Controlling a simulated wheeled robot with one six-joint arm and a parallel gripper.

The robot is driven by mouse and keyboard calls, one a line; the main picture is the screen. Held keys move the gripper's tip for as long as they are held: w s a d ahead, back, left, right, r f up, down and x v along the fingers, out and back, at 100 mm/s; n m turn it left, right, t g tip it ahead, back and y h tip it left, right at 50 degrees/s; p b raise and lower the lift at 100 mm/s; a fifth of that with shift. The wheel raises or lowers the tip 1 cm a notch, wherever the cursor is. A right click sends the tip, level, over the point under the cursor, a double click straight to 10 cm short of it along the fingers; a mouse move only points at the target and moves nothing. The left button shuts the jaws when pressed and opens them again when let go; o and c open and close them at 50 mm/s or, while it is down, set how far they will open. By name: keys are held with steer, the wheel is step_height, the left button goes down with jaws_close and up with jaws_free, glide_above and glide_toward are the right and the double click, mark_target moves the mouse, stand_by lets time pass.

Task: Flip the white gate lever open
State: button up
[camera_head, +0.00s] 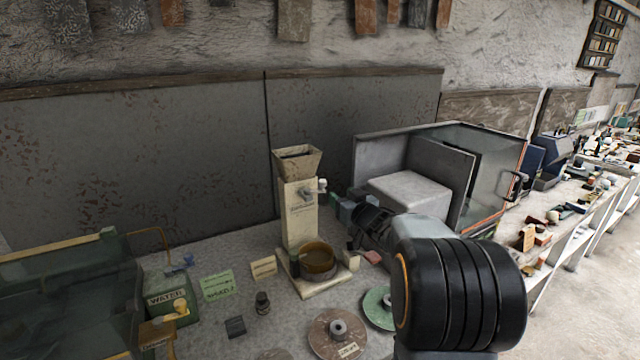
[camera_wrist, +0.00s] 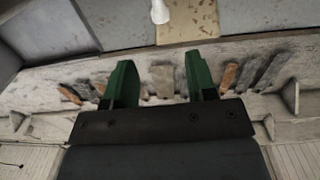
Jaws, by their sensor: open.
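The white gate lever (camera_head: 322,186) sticks out from the right side of a cream dispenser column (camera_head: 300,215) with a hopper (camera_head: 297,160) on top. In the wrist view the white lever (camera_wrist: 160,11) shows at the top edge, in front of the tan column (camera_wrist: 188,20). My gripper (camera_wrist: 160,62) has two green fingers spread apart with nothing between them. The lever lies beyond the fingertips, roughly in line with the gap, and no contact shows. In the head view my arm reaches in from the right, and its dark wrist partly hides the gripper.
An amber bowl (camera_head: 318,259) sits on the dispenser's base. A grey cabinet with a clear cover (camera_head: 490,165) stands close behind my arm on the right. Round discs (camera_head: 337,333) lie in front. A green tank (camera_head: 65,290) and a WATER box (camera_head: 168,300) are at left.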

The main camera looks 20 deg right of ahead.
steer(key=w+a+p, duration=0.1)
steer(key=w+p, duration=0.2)
steer(key=w, duration=1)
steer(key=shift+w+a+y, duration=0.2)
steer(key=shift+w+y, duration=0.1)
steer(key=shift+w, duration=0.1)
steer(key=shift+f, duration=0.1)
steer(key=c, duration=0.9)
